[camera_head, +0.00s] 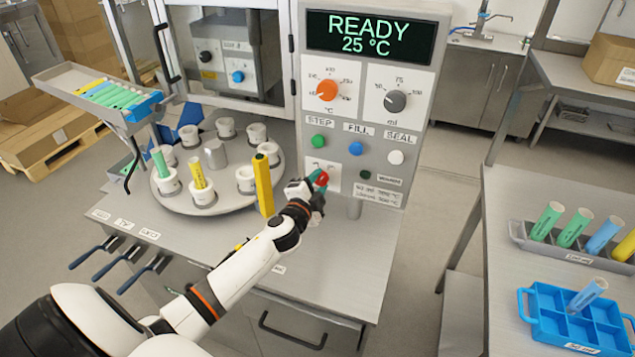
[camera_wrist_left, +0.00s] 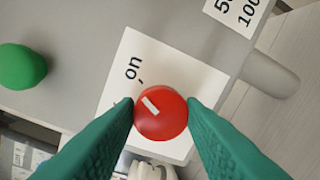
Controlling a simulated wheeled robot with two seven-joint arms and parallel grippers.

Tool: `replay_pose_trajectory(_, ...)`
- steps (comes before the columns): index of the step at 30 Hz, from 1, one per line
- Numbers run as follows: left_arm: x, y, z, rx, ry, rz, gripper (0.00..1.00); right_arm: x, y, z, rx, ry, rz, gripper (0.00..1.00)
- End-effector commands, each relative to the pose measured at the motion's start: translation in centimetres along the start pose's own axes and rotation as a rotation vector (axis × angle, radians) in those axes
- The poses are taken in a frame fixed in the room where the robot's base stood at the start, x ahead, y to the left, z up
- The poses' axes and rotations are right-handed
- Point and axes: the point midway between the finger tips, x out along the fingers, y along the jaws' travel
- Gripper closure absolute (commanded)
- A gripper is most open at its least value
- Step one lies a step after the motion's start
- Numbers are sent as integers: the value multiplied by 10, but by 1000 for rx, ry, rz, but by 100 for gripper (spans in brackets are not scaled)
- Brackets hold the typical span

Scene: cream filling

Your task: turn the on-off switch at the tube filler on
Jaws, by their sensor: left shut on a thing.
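The on-off switch is a red round knob (camera_head: 321,178) low on the tube filler's front panel (camera_head: 365,145). In the left wrist view the red knob (camera_wrist_left: 161,113) sits on a white label with "on" printed on it, and a short white mark on the knob points to the upper left, near the word. My left gripper (camera_head: 316,185) is at the knob. Its two green fingers (camera_wrist_left: 161,118) close on the knob from both sides. The display (camera_head: 370,36) reads READY, 25 °C. My right gripper does not show.
Green, blue and white buttons (camera_head: 356,148) sit just above the switch. A yellow post (camera_head: 263,185) stands left of my gripper beside the turntable (camera_head: 222,200) with its white holders. A side table at right holds a tube rack (camera_head: 520,236) and a blue tray (camera_head: 528,300).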

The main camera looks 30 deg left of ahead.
Motion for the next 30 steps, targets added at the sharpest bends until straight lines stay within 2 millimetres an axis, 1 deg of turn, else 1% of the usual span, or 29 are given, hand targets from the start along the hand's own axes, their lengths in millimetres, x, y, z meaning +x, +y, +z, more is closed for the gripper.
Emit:
replay_pose_trajectory(7,0,-1,0,55,4,-2,87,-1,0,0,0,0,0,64)
replay_pose_trajectory(20,0,-1,0,64,5,-2,87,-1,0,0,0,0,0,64)
replay_pose_trajectory(21,0,-1,0,64,5,-3,59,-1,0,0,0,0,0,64)
replay_pose_trajectory(23,0,-1,0,63,5,-2,50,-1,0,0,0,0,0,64)
replay_pose_trajectory(24,0,-1,0,63,5,-2,43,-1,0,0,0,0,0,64)
replay_pose_trajectory(30,0,-1,0,62,5,-2,43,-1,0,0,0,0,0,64)
